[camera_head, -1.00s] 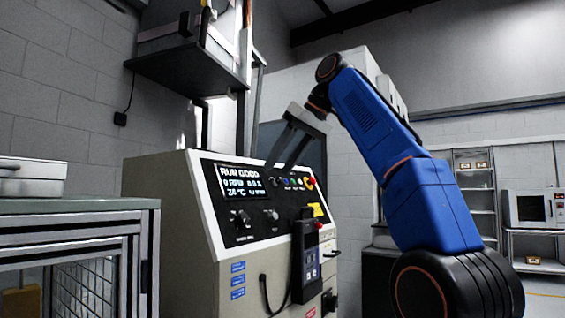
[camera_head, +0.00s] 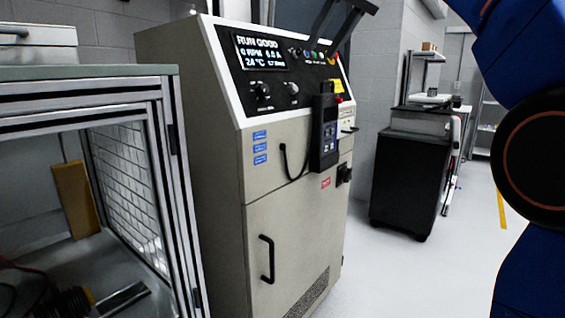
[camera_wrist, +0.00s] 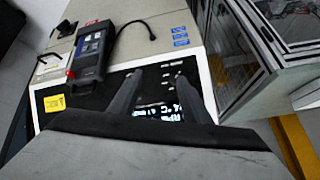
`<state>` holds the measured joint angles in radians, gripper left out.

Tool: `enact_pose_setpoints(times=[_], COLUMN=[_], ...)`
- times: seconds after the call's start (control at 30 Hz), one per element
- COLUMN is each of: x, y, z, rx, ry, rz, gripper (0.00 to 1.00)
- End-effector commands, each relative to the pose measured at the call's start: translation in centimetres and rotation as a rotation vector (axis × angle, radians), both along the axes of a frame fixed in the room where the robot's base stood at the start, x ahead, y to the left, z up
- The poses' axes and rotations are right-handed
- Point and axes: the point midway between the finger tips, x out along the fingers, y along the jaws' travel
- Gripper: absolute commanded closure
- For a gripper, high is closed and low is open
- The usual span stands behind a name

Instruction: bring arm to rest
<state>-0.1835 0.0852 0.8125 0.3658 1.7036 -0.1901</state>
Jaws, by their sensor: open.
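My blue arm (camera_head: 530,60) runs along the right edge of the head view, partly cut off. My gripper (camera_head: 327,42) shows at the top of that view as two dark fingers in front of the console's upper panel. In the wrist view my gripper (camera_wrist: 155,82) is open, with nothing between its fingers. The beige test console (camera_head: 225,150) has a lit display (camera_head: 262,52) reading "RUN GOOD"; in the wrist view a finger partly covers it. I cannot tell whether the fingers touch the panel.
A black handheld unit (camera_head: 324,135) hangs on the console front, with a cable beside it. A metal-framed bench cage (camera_head: 165,130) stands close at left. A black cabinet (camera_head: 405,180) stands behind at right. Floor (camera_head: 425,275) is clear between the console and my arm.

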Motion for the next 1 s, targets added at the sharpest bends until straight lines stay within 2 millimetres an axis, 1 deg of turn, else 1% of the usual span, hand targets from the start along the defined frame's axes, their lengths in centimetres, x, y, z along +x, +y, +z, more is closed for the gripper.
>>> enact_pose_setpoints(times=[0.03, 0.17, 0.27, 0.47, 0.5, 0.57, 0.77, 0.8, 0.87, 0.9, 0.97, 1.0], x=[-0.9, -2.6, -4.1, -7.8, -8.7, -10.0, -14.9, -15.9, -17.6, -18.7, -20.4, -21.5], y=[-0.9, -2.9, -4.5, -7.7, -8.3, -9.3, -12.2, -12.8, -13.6, -14.2, -15.0, -15.5], z=[-1.0, -4.0, -6.7, -13.2, -14.6, -16.9, -25.1, -26.9, -29.7, -31.5, -34.4, -36.3], rx=[-0.003, -0.014, -0.024, -0.052, -0.058, -0.069, -0.106, -0.113, -0.126, -0.134, -0.146, -0.155], ry=[0.009, 0.029, 0.043, 0.068, 0.072, 0.079, 0.098, 0.101, 0.107, 0.109, 0.115, 0.116], rz=[-0.029, -0.099, -0.152, -0.251, -0.27, -0.297, -0.38, -0.395, -0.418, -0.433, -0.453, -0.466], gripper=[0.56, 0.56, 0.56, 0.56, 0.56, 0.56, 0.56, 0.56, 0.56, 0.56, 0.56, 0.56])
